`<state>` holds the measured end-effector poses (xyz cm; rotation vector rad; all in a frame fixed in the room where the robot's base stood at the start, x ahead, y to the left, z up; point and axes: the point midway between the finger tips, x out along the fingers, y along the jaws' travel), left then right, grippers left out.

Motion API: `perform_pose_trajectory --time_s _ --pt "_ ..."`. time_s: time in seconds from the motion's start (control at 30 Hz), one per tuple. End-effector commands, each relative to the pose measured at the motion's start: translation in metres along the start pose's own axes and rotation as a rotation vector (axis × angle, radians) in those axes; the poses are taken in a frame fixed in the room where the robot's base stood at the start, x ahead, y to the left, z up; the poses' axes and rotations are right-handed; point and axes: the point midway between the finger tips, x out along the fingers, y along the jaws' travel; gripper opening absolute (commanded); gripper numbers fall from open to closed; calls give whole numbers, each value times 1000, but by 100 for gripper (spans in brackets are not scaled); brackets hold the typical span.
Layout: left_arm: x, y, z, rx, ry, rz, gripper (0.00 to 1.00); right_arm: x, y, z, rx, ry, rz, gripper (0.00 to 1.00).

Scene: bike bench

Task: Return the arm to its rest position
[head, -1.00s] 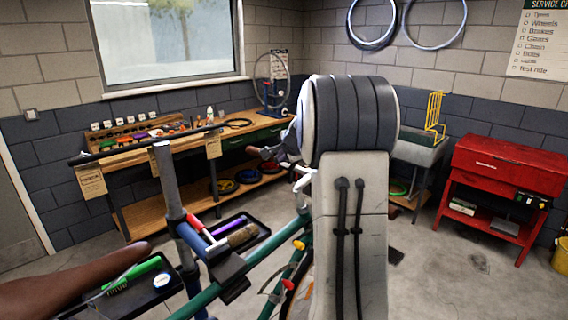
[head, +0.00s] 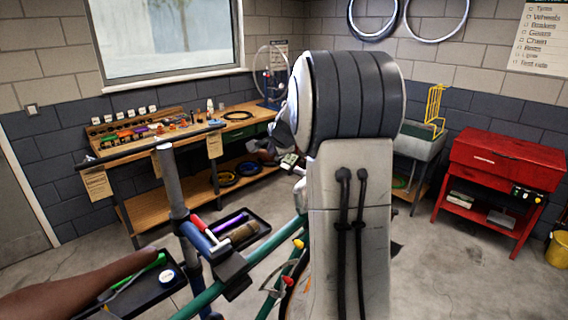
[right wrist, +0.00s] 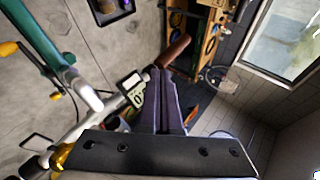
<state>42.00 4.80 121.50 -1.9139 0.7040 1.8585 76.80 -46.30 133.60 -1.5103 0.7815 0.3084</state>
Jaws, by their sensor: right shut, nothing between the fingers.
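My right arm rises large in the middle of the head view and hides much behind it. My right gripper (head: 267,156) is partly hidden beside the arm, in front of the workbench. In the right wrist view its dark fingers (right wrist: 169,95) are together with nothing between them. Past them are a brown handlebar grip (right wrist: 174,50) and a small display (right wrist: 134,92) on the bike's handlebar; whether the fingers touch the bar I cannot tell. My left gripper is not in view.
A green bike frame (head: 205,299) with a brown saddle (head: 75,287) is held at a repair stand (head: 170,185). Tool trays sit by the stand. A wooden workbench (head: 150,208) is behind; a red cabinet (head: 500,160) stands right. Floor between is open.

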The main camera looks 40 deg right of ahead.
Motion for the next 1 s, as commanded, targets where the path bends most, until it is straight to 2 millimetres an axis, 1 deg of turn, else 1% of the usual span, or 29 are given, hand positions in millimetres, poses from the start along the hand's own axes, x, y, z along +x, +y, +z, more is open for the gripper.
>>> perform_pose_trajectory --time_s 0.37,0.47,0.53,0.57,0.6,0.67,0.7,0.77,0.8,0.87,0.9,0.97,1.0 --pt "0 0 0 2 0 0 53 0 0 0 0 0 -1 0" --pt "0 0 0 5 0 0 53 0 7 12 -44 -18 16 0" --pt "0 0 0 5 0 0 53 -1 20 35 -132 -52 48 0" --pt "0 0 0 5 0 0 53 -1 29 48 -185 -73 68 0" --pt "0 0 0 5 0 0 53 -4 43 68 -272 -107 95 0" --pt "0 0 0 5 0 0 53 -10 70 102 -430 -171 141 0" --pt "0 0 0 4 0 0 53 -17 91 124 -546 -219 171 0" --pt "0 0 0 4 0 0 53 -29 123 154 -727 -292 211 0" --pt "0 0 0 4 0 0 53 -38 144 171 -844 -341 232 0" --pt "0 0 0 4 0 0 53 -53 176 192 -1014 -414 258 0" --pt "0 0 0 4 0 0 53 -63 195 203 -1123 -461 272 0" --pt "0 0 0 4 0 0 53 -78 224 216 -1279 -531 288 0" --pt "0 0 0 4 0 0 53 -89 243 222 -1382 -577 296 0"
